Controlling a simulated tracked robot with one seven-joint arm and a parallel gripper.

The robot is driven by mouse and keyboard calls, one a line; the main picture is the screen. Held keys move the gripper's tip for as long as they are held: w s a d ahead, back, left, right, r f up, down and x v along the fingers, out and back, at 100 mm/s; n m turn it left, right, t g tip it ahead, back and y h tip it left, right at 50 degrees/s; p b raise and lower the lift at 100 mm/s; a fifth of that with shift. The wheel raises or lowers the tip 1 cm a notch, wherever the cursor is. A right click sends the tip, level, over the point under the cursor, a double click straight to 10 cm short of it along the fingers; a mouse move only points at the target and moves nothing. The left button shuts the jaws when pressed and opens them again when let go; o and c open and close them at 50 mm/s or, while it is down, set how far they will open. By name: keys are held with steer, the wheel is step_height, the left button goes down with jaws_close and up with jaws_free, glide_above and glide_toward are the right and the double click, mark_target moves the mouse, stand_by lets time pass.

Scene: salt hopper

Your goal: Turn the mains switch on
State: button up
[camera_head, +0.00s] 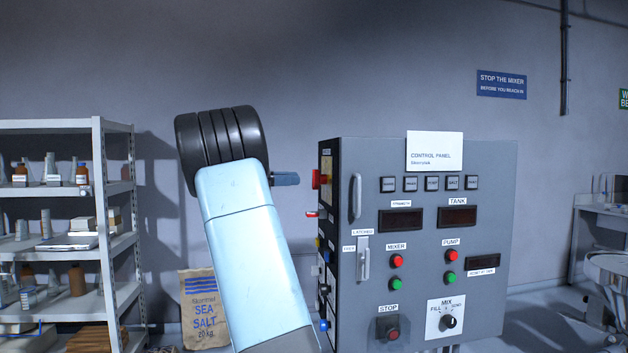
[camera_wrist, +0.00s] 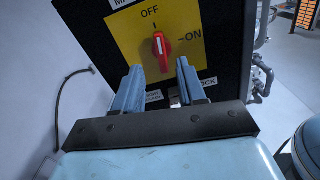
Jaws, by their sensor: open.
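The mains switch is a red rotary knob (camera_wrist: 160,45) on a yellow plate (camera_wrist: 128,37) marked OFF at the top and ON at the right. Its pointer is up at OFF. In the head view the red knob (camera_head: 317,179) sticks out from the left side of the grey control panel cabinet (camera_head: 490,240). My gripper (camera_wrist: 158,82) is open, its two blue fingers apart, with the knob ahead of and between the fingertips. The fingers do not seem to touch it. In the head view a blue finger (camera_head: 286,179) points at the knob with a small gap.
Below the switch on the cabinet's side are more sockets and a small red-and-white part (camera_head: 312,214). A shelf (camera_head: 115,180) with bottles stands at the left. A sea salt bag (camera_head: 200,300) stands on the floor behind my arm.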

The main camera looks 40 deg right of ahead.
mark_target(314, 178)
steer(key=x, duration=0.7)
steer(key=shift+s+d, duration=0.2)
steer(key=shift+d, duration=0.05)
steer(key=c, duration=0.6)
steer(key=shift+c, duration=0.5)
